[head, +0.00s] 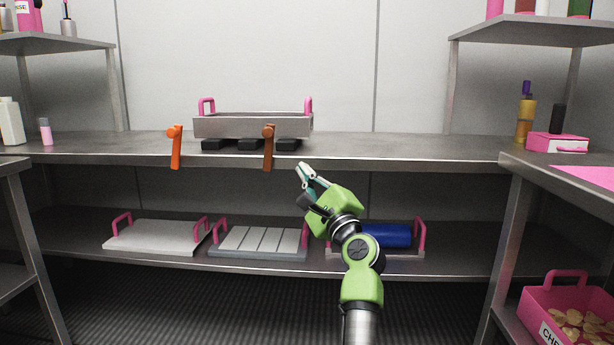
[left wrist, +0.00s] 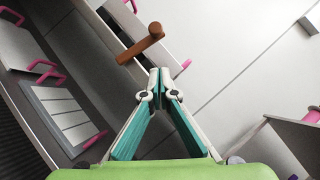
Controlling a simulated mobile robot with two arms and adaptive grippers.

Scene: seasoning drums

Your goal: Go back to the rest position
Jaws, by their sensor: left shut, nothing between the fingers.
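My left gripper (head: 304,171) is at the middle of the head view, in front of the metal shelf's front edge, on a green arm rising from the bottom. Its fingers are closed with nothing between them, and point up and to the left. In the left wrist view the gripper (left wrist: 159,76) shows its teal fingers meeting at the tips, with the brown handle (left wrist: 141,45) beyond them. In the head view that handle (head: 268,148) is to the left of the fingertips, apart from them. My right gripper is not in view.
A metal tray with pink handles (head: 253,125) sits on black supports on the upper shelf (head: 400,147). An orange handle (head: 175,148) hangs at its left. Below are a white tray (head: 157,237), a slatted tray (head: 262,241) and a blue roll (head: 388,236). A pink bin (head: 560,300) is at right.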

